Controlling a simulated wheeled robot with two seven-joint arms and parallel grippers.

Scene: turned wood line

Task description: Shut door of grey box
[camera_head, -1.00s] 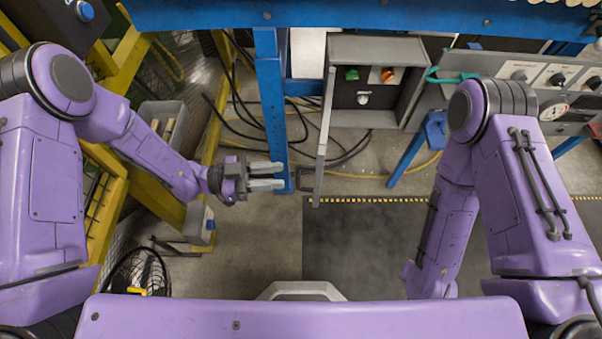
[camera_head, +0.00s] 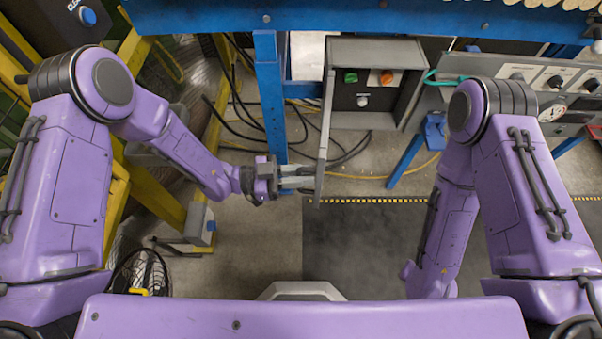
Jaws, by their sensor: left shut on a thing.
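The grey box (camera_head: 410,95) stands open at the top middle, with a green button, an orange button and a pale knob inside. Its door (camera_head: 324,140) swings out from the box's left side toward me and shows almost edge-on. My left gripper (camera_head: 306,179) is at the left face of the door, near its free end, shut on the door's handle. The fingers hide most of the handle. My right arm hangs at the right with its forearm pointing down, and its gripper does not show.
A blue post (camera_head: 271,100) stands just left of the door, with black cables behind. A grey panel with knobs and a gauge (camera_head: 553,109) is right of the box. The dark floor mat (camera_head: 370,245) in front is clear.

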